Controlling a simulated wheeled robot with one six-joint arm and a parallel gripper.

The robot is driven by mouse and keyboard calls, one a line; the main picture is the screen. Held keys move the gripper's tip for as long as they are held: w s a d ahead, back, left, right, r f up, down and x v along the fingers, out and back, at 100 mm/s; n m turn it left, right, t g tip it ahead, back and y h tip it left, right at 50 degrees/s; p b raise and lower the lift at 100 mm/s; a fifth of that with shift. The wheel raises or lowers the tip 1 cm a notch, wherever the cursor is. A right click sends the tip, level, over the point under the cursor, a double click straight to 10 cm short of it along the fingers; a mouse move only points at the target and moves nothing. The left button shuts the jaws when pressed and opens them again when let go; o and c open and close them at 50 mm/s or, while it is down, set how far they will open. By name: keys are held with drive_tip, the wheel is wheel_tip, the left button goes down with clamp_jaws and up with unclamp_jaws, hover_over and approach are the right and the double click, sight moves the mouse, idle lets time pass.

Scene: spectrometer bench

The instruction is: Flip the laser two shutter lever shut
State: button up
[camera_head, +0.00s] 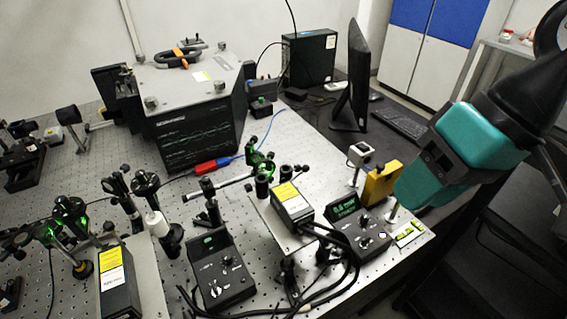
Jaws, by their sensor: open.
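Two black laser boxes with yellow-and-white labels stand on the optical bench. One (292,203) is right of centre on a raised plate; the other (117,287) is at the lower left. I cannot read which is laser two, and no shutter lever can be made out clearly. A black control box (362,232) with a lit green display reading in mW stands beside the right laser. Another control box (222,272) with knobs stands left of it. My teal gripper (408,198) hangs over the bench's right edge, near a yellow block (382,184). Its fingertips are hard to see.
A large grey-topped instrument (200,125) stands at the back. Optic posts, such as a black-and-white one (160,230), crowd the left. Black cables (335,270) loop around the right laser. A monitor (355,75) and keyboard (400,118) sit behind. Bare bench (315,150) shows behind the right laser.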

drive_tip(key=w+f+m+y+b, duration=0.35)
drive_tip(key=w+m, duration=0.65)
drive_tip(key=w, duration=0.9)
drive_tip(key=shift+y, duration=0.35)
drive_tip(key=p+x, duration=0.2)
drive_tip(key=x, duration=1.4)
drive_tip(key=shift+a+f+p, duration=0.25)
drive_tip(key=shift+a+p, duration=0.1)
